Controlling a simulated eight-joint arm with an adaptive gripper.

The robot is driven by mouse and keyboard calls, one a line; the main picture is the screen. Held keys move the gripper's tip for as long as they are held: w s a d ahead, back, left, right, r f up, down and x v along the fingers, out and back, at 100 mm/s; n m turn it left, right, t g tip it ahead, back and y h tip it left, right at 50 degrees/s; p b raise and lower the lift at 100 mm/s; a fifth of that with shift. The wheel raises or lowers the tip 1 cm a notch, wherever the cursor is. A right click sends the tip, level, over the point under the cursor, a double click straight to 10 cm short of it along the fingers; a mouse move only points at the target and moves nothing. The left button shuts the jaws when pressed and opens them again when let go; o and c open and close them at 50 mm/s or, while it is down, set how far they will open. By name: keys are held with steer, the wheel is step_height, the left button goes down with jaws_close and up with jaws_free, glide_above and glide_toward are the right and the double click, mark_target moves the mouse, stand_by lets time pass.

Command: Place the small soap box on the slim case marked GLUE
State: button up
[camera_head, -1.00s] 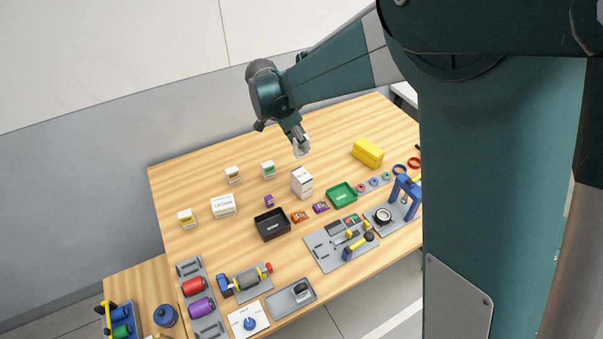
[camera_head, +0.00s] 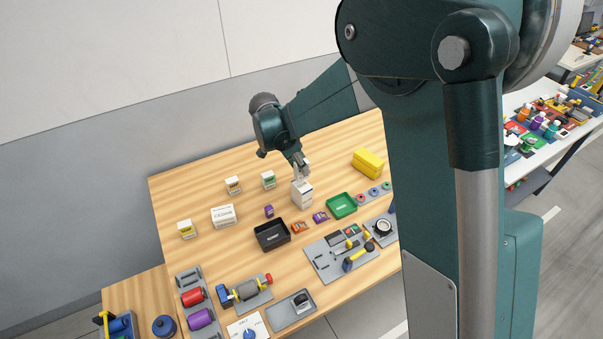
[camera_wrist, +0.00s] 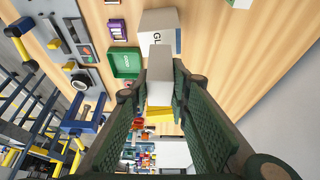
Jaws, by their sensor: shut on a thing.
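My gripper (camera_head: 301,168) is shut on a small white box, taken as the soap box (camera_wrist: 160,78), which shows between the two green finger pads in the wrist view. Its label is not readable. The slim white case (camera_head: 302,195) stands upright on the table directly below my gripper in the head view. In the wrist view the same case (camera_wrist: 157,20) shows the letters "GL" and lies just beyond the held box, which overlaps its near edge. I cannot tell whether the box touches the case top.
On the wooden table (camera_head: 210,262), a black tray (camera_head: 271,246) and a green tray (camera_head: 341,206) stand in front of the case. A yellow box (camera_head: 368,163) is to the right. Several white labelled boxes, one a wide carton (camera_head: 223,216), stand to the left.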

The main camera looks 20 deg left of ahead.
mark_target(301, 173)
steer(key=shift+f, duration=0.1)
steer(key=shift+f, duration=1.75)
steer(key=shift+f, duration=0.2)
steer(key=o, duration=0.9)
steer(key=shift+r, duration=0.15)
steer(key=v, duration=1.2)
steer(key=shift+d+r, duration=0.1)
